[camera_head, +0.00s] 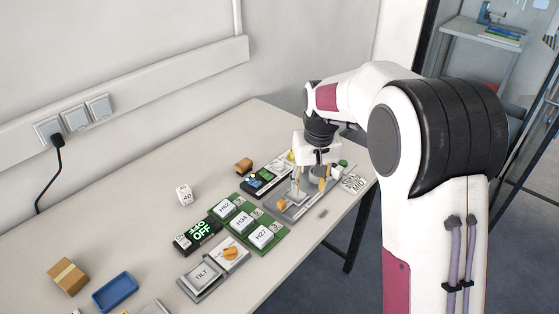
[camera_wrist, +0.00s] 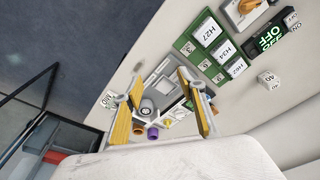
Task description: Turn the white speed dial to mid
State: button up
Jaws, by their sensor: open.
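My gripper (camera_head: 311,188) is open, its yellow-padded fingers pointing down over a grey machine plate (camera_head: 285,213) at the far right of the table. In the wrist view its two fingers (camera_wrist: 160,74) stand wide apart, with the grey plate (camera_wrist: 158,77) between them. A round grey-white knob (camera_wrist: 147,107) shows between the fingers, closer to the left one. I cannot tell for sure that it is the speed dial, nor read its setting. A sign reading MID (camera_head: 353,183) stands right of the plate; part of it shows in the wrist view (camera_wrist: 108,98).
A green board (camera_head: 271,246) with white blocks marked H62, H34 and H27 lies left of the plate. A black OFF display (camera_head: 198,236), TILT block (camera_head: 202,277), blue tray (camera_head: 115,292) and cardboard box (camera_head: 67,277) lie farther left. The back-left table is mostly clear.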

aim_at(279, 162)
jog(key=shift+n+t, duration=0.4)
jog(key=w+a+f, duration=0.1)
jog(key=w+f, duration=0.2)
jog(key=w, duration=0.2)
jog(key=w+a+f, duration=0.1)
jog(key=w+f, duration=0.3)
jog(key=w, duration=0.2)
jog(key=w+a+f, duration=0.2)
jog(key=w+f, duration=0.1)
jog(key=w, duration=0.2)
jog(key=shift+w+f, duration=0.35)
jog(key=shift+f, duration=0.05)
jog(key=w, duration=0.3)
jog(key=shift+w+a+r+t+y, duration=0.1)
jog(key=shift+a+r+t+y, duration=0.2)
jog(key=shift+t, duration=0.1)
jog(key=shift+n+t, duration=0.4)
jog(key=shift+t, duration=0.1)
jog(key=w+r, duration=0.3)
jog(key=r, duration=0.1)
jog(key=shift+w+a+r, duration=0.1)
jog(key=shift+w+a, duration=0.05)
jog(key=shift+a, duration=0.1)
jog(key=shift+x, duration=3.85)
jog(key=c, duration=1.1)
